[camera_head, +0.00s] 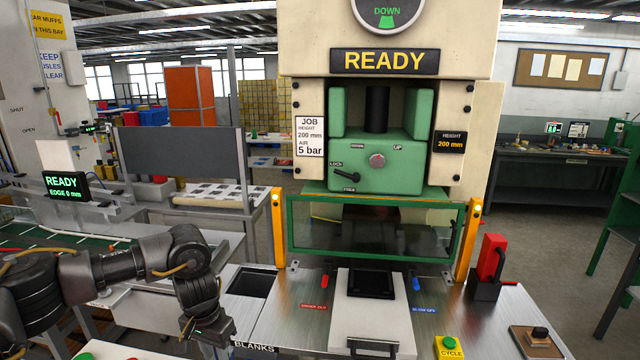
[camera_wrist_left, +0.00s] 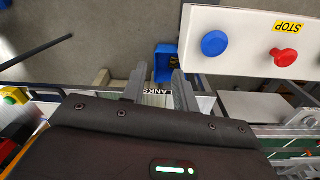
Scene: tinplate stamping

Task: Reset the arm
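My left arm comes in from the left in the head view, bent, with its gripper (camera_head: 206,338) pointing down at the lower edge, left of the press bench. In the left wrist view the two fingers of this gripper (camera_wrist_left: 160,88) stand apart with nothing between them. Past the gap I see part of the BLANKS label and the floor. In the head view the gripper is close to the BLANKS label (camera_head: 254,348); its fingertips are hard to make out there. My right arm and gripper are in neither view.
The green press (camera_head: 378,160) shows READY and DOWN. A clear guard in a green frame (camera_head: 375,196) stands before it, between yellow posts. A red-handled device (camera_head: 490,262) and a CYCLE button (camera_head: 449,343) are at right. A blue bin (camera_wrist_left: 166,62) and STOP panel (camera_wrist_left: 250,40) lie near my gripper.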

